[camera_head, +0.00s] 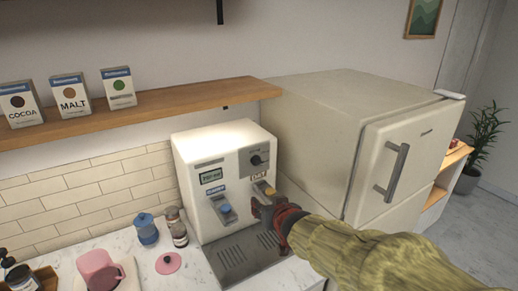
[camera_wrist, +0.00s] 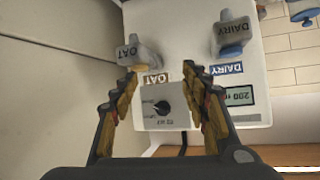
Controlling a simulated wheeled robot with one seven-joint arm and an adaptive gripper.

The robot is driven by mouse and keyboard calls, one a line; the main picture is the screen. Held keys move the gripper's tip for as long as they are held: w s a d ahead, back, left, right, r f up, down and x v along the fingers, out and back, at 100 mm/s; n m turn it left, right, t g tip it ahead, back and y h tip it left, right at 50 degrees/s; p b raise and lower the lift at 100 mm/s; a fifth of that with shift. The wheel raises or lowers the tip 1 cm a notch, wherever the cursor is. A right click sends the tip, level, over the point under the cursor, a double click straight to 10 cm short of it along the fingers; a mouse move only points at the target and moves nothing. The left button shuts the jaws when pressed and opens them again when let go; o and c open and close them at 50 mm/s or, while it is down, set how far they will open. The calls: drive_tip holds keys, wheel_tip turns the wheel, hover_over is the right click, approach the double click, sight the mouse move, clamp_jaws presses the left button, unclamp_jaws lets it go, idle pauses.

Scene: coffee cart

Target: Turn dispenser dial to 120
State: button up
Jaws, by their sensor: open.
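The white dispenser (camera_head: 213,150) stands on the counter against the wall. Its dark round dial (camera_head: 256,160) is at the upper right of its front in the head view. The wrist view is upside down and shows the dial (camera_wrist: 162,107) between my open fingers (camera_wrist: 160,73), with no finger visibly touching it. The display (camera_wrist: 237,95) appears to read 200. The dial's pointer setting is too small to read. In the head view my gripper (camera_head: 264,203) is in front of the dispenser's right side, lower than the dial, near the OAT spout.
The DAIRY lever (camera_wrist: 232,35) and OAT lever (camera_wrist: 136,52) jut out from the dispenser's front. A fridge (camera_head: 330,130) stands close on the right. A shelf (camera_head: 180,102) with several boxes is above.

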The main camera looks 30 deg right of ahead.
sight(260, 163)
drive_tip(key=w+d+r+t+p, duration=0.1)
drive_tip(key=w+p, duration=0.1)
drive_tip(key=w+d+r+t+y+p, duration=0.1)
drive_tip(key=w+d+t+p, duration=0.1)
drive_tip(key=w+d+r+m+t+p, duration=0.1)
drive_tip(key=w+d+p, duration=0.1)
drive_tip(key=w, duration=0.1)
drive_tip(key=shift+d+r+y+p, duration=0.15)
drive_tip(key=shift+r+y+p, duration=0.15)
drive_tip(key=shift+r+y, duration=0.1)
drive_tip(key=shift+w+d+r+t+y+p, duration=0.1)
drive_tip(key=shift+d+r+t+y+p, duration=0.15)
drive_tip(key=shift+t+p, duration=0.35)
drive_tip(key=shift+s+r+m+t+y+p, duration=0.3)
drive_tip(key=shift+m+t+y+p, duration=0.1)
drive_tip(key=shift+t+y+p, duration=0.2)
drive_tip(key=w, duration=0.7)
drive_tip(key=shift+w+a, duration=0.15)
drive_tip(key=shift+w, duration=0.25)
drive_tip(key=shift+c, duration=0.4)
drive_tip(key=c, duration=1.1)
